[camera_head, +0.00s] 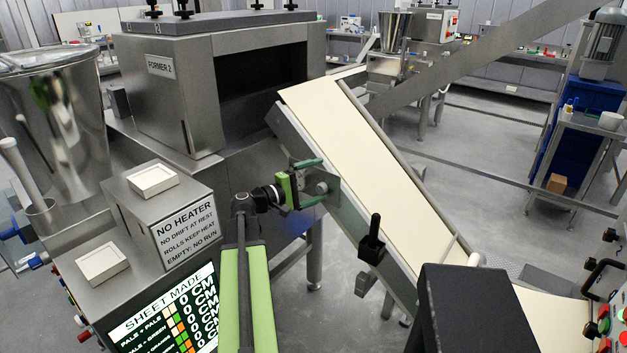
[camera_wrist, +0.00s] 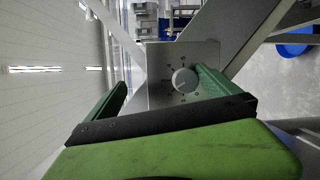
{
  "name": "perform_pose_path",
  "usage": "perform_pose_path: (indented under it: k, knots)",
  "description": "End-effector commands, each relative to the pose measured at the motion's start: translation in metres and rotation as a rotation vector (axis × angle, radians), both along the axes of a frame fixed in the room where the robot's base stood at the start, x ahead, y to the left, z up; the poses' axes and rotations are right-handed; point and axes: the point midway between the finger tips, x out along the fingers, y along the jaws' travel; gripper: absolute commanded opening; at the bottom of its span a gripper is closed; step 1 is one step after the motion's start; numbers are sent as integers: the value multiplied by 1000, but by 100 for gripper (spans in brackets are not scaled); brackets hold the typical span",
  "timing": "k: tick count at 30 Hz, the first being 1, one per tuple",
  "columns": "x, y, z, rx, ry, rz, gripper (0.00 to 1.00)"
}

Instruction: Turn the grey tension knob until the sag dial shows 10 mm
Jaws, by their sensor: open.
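The grey tension knob (camera_wrist: 184,80) is round and pale, on a flat metal plate (camera_wrist: 158,97) with small marks around it in the wrist view. In the head view the knob (camera_head: 322,188) shows on the side of the sloping conveyor. My gripper (camera_head: 316,180) has green fingers and is open just in front of the plate. In the wrist view my gripper (camera_wrist: 161,80) has the knob between its fingers, much nearer the right finger; I cannot tell whether they touch. The marks are too small to read. I cannot make out a sag dial reading.
A pale pasta sheet (camera_head: 375,160) lies on the sloping conveyor. A black handle on a bracket (camera_head: 373,240) sticks out below right of my gripper. The FORMER 2 machine (camera_head: 170,90) stands at left, with a NO HEATER box (camera_head: 183,225) in front.

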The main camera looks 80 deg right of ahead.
Motion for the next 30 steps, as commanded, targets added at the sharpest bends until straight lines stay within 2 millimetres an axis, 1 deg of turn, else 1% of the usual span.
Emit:
perform_pose_path:
  k: [1, 2, 3, 9, 12, 18, 30]
  knots:
    - [-16, 10, 24, -10, 29, 0, 68]
    - [-24, 12, 28, -11, 29, 0, 64]
    - [-32, 16, 35, -11, 28, 1, 55]
    - [-73, 33, 59, -10, 26, 0, 55]
    - [-87, 38, 66, -9, 25, 0, 55]
    - [-98, 42, 69, -10, 24, 2, 55]
    - [-96, 42, 67, -9, 19, 4, 55]
